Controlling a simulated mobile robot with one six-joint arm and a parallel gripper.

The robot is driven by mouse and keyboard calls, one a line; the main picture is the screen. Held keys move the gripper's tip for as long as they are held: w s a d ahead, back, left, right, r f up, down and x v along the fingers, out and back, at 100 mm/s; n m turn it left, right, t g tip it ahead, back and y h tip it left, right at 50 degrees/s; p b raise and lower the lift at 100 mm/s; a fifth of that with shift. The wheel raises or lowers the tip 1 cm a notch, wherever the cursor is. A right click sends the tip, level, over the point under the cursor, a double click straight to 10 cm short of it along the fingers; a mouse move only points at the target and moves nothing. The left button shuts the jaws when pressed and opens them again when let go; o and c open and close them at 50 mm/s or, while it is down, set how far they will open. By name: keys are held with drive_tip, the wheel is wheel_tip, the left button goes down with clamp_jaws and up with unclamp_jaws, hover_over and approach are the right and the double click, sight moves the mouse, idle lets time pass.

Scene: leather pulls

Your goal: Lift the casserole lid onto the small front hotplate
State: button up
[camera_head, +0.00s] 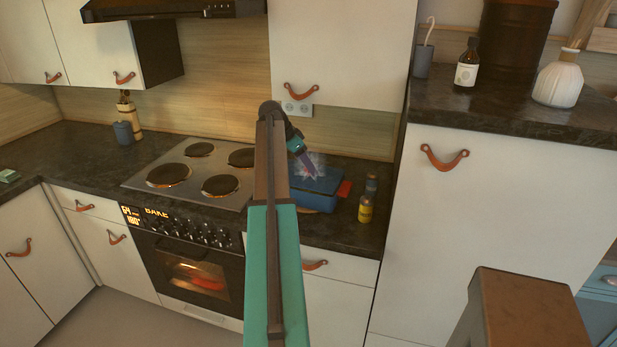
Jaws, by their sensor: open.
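A blue casserole (318,197) with an orange-red handle at its right end stands on the counter right of the hob. Its lid (322,180) appears to be the blue top; the arm and gripper partly cover it, so its edge and knob are unclear. My gripper (312,172) is open just above the lid, pointing down; I cannot tell whether it touches. The hob (195,190) has a small front hotplate (220,185) at the front right, bare, left of my arm.
Two small bottles stand right of the casserole, one with a yellow label (366,208). The other hotplates, including the large front one (169,174), are bare. A wall cupboard (340,60) hangs above, and a tall cabinet (480,220) bounds the counter's right.

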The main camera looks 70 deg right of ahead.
clamp_jaws()
idle(0.3)
drive_tip(key=shift+r, duration=0.15)
drive_tip(key=shift+r+b, duration=0.85)
drive_tip(key=shift+r, duration=0.7)
drive_tip(key=s+a+r+b, duration=0.1)
drive_tip(key=a+b, duration=0.2)
drive_tip(key=a, duration=1.3)
drive_tip(key=shift+r+b, duration=0.35)
drive_tip(key=shift+b, duration=0.05)
drive_tip(key=shift+s, duration=0.1)
